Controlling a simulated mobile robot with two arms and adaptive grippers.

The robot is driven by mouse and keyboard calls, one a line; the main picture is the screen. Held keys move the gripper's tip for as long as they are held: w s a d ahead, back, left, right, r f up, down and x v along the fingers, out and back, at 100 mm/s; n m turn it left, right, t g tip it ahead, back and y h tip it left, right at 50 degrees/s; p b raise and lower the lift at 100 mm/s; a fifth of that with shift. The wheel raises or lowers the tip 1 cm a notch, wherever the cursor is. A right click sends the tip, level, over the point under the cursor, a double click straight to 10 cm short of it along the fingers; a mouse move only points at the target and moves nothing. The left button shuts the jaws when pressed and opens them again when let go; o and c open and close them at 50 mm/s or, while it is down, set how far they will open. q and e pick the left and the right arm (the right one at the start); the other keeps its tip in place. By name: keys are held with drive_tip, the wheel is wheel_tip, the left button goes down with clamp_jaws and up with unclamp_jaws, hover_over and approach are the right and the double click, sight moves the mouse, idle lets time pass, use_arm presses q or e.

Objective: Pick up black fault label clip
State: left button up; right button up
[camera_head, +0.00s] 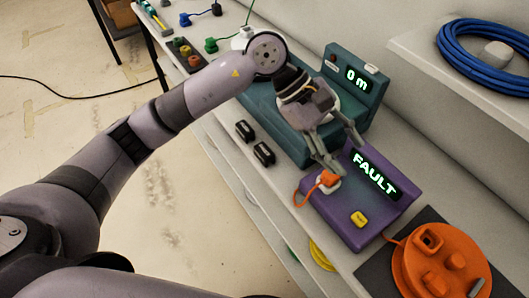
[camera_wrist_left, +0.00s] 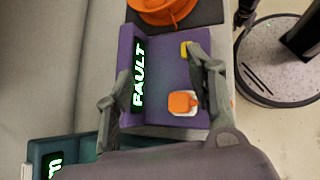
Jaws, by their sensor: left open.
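Two small black clips (camera_head: 244,130) (camera_head: 264,152) lie side by side on the bench near its front edge, left of the teal device; I cannot read any label on them. A black panel with glowing "FAULT" text (camera_head: 374,174) is on the purple device (camera_head: 340,225); the panel also shows in the left wrist view (camera_wrist_left: 139,75). My left gripper (camera_head: 345,157) is open over the purple device, apart from the black clips. In the left wrist view, its fingers (camera_wrist_left: 157,65) are spread with an orange plug (camera_wrist_left: 182,102) between them in the picture.
The teal device (camera_head: 352,82) showing "0 m" stands behind my gripper. An orange reel (camera_head: 440,262) sits to the right on a dark mat. A blue cable coil (camera_head: 485,60) rests on a raised shelf. Coloured plugs (camera_head: 212,44) lie at the bench's far end.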

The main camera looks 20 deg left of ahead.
use_arm(q)
drive_tip(key=w+a+f+m+t+y, duration=0.15)
drive_tip(key=w+a+y, duration=0.35)
drive_tip(key=a, duration=0.5)
drive_tip(key=y, duration=0.4)
hover_over(265, 151)
drive_tip(key=shift+t, duration=0.35)
drive_tip(key=f, duration=0.3)
drive_tip(key=f+p, duration=0.1)
drive_tip(key=f, duration=0.3)
drive_tip(key=f+p, duration=0.1)
drive_tip(key=f, duration=0.2)
drive_tip(key=shift+s+f, duration=0.25)
drive_tip(key=shift+s, duration=0.05)
drive_tip(key=shift+w+f+p, duration=0.1)
drive_tip(key=shift+f+p, duration=0.35)
drive_tip(key=shift+f, duration=0.2)
drive_tip(key=f+p, duration=0.1)
drive_tip(key=f, duration=0.3)
drive_tip(key=shift+w+f, duration=0.1)
drive_tip(key=shift+w, duration=0.1)
drive_tip(key=c, duration=1)
drive_tip(key=shift+c, duration=0.2)
